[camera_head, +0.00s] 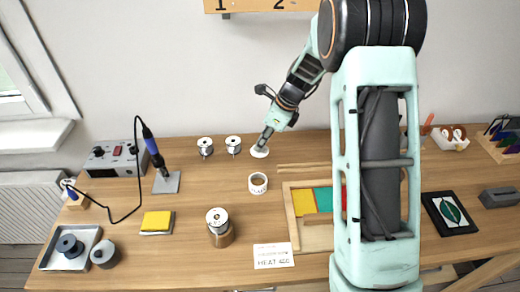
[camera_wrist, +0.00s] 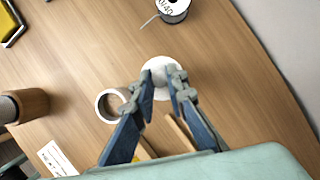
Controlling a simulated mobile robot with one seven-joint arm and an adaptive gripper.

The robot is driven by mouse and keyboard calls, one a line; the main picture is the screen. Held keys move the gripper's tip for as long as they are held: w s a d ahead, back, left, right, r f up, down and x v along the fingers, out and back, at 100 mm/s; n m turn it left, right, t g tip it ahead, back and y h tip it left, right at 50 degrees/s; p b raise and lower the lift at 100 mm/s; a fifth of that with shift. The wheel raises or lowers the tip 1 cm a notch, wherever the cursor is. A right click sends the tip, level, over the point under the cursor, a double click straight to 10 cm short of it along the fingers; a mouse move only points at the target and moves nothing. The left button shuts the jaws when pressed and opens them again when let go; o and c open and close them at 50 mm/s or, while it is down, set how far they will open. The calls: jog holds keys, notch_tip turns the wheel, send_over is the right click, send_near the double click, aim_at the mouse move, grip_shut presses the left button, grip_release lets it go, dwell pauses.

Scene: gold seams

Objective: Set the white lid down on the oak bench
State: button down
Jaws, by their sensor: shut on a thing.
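My gripper (camera_head: 265,140) reaches down to the rear middle of the bench. In the wrist view its two blue-grey fingers (camera_wrist: 161,80) are closed on the small knob of the white lid (camera_wrist: 158,62). The lid is a small round disc, partly covered by the fingers. In the head view the lid (camera_head: 259,153) shows just under the fingertips, level, at or close above the wood. I cannot tell whether it touches. The oak bench (camera_head: 330,262) has bare wood around the lid.
A white tape roll (camera_head: 257,183) lies close in front of the lid. Two wire spools, one nearer (camera_head: 233,143) and one farther left (camera_head: 205,146), stand left of it. A wooden frame with coloured panels (camera_head: 303,202) lies front right.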

jog(key=shift+w+a+f, duration=0.15)
jog(key=shift+w+f, duration=1)
jog(key=shift+f, duration=1.75)
jog(key=shift+f, duration=0.25)
jog(key=c, duration=1.9)
grip_release()
jog(key=shift+r, duration=0.1)
jog(key=shift+r, duration=0.25)
jog(key=v, duration=1.2)
